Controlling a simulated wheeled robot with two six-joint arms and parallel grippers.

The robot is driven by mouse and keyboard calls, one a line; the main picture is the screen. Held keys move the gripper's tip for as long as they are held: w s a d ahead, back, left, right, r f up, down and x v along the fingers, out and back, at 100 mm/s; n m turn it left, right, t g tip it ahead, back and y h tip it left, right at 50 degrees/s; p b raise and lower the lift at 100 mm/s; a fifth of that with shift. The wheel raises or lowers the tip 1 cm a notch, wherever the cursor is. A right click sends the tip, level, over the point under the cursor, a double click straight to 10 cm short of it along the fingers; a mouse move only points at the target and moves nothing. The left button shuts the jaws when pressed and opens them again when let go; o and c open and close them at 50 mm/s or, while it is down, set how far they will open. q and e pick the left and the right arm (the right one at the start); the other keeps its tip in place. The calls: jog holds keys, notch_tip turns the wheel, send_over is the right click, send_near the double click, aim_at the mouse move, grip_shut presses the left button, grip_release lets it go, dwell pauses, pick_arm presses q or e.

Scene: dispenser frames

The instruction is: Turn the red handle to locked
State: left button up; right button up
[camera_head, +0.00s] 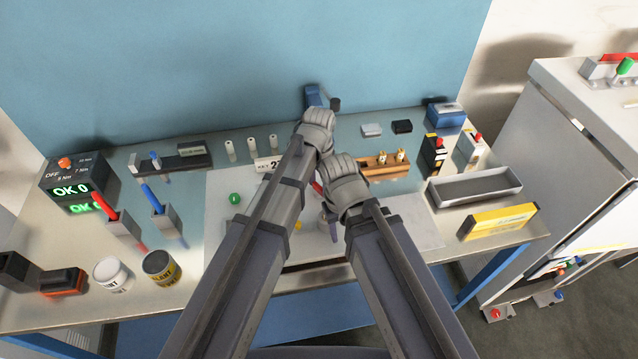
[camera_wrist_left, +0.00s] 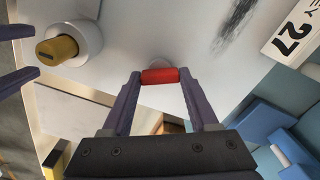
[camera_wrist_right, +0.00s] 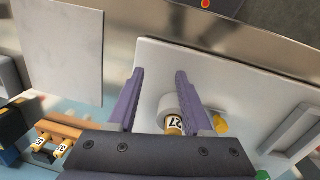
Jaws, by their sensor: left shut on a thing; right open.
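The red handle (camera_wrist_left: 159,76) lies between the fingertips of my left gripper (camera_wrist_left: 158,78), which is shut on it, in the left wrist view. A pale round base shows just behind the handle. In the head view only a small red part (camera_head: 318,187) shows between my wrists. My right gripper (camera_wrist_right: 157,85) is open. A brass cylinder with a number label (camera_wrist_right: 174,124), in a pale round collar, shows between its fingers in the right wrist view; I cannot tell how far it is from them. Any locked marking is hidden.
A yellow knob (camera_wrist_left: 58,50) stands on a white round boss beside my left gripper. A plate marked 27 (camera_head: 268,163) stands behind. A wooden rack (camera_head: 388,166) with brass pieces is to the right, near a grey tray (camera_head: 474,187). My two wrists are close together.

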aim_at(319, 186)
pick_arm(q)
jog(key=n, duration=0.5)
jog(key=shift+n, duration=0.3)
jog(key=n, duration=0.5)
jog(key=shift+n, duration=0.3)
jog(key=o, duration=1.4)
notch_tip(319, 186, up, 8)
jog(key=p, duration=0.8)
jog(key=shift+f, duration=0.1)
pick_arm(e)
notch_tip(319, 186, up, 8)
